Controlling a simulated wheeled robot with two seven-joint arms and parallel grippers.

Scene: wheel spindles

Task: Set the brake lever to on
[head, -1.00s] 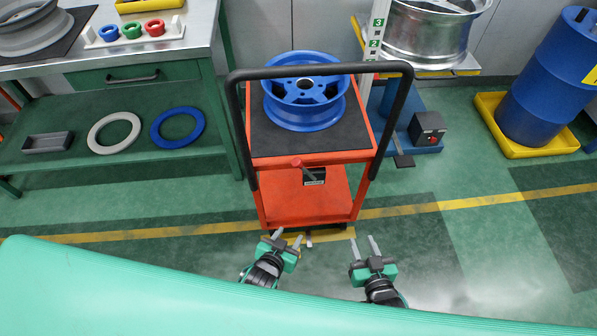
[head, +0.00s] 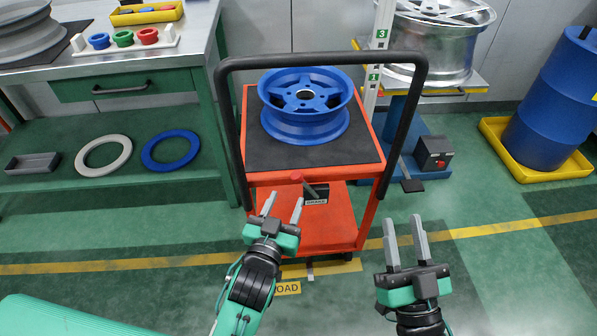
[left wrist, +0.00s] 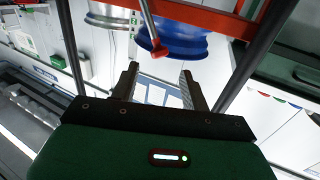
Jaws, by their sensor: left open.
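The brake lever (head: 297,178) has a red knob and sits at the front of the orange cart (head: 265,178), beside a small dark label plate (head: 316,195). In the left wrist view its red knob (left wrist: 159,51) and grey shaft show just beyond the fingertips, roughly centred between them. My left gripper (head: 283,204) is open and empty, just in front of and below the lever, apparently apart from it. The left fingers (left wrist: 158,75) are spread in the left wrist view. My right gripper (head: 404,235) is open and empty, right of the cart's front.
A blue wheel (head: 305,110) lies on the cart's dark top mat. The cart's black handle frame (head: 413,100) rises around it on both sides. A green workbench (head: 100,180) stands left. A stand with a silver wheel (head: 435,50) and a blue drum (head: 555,100) stand right.

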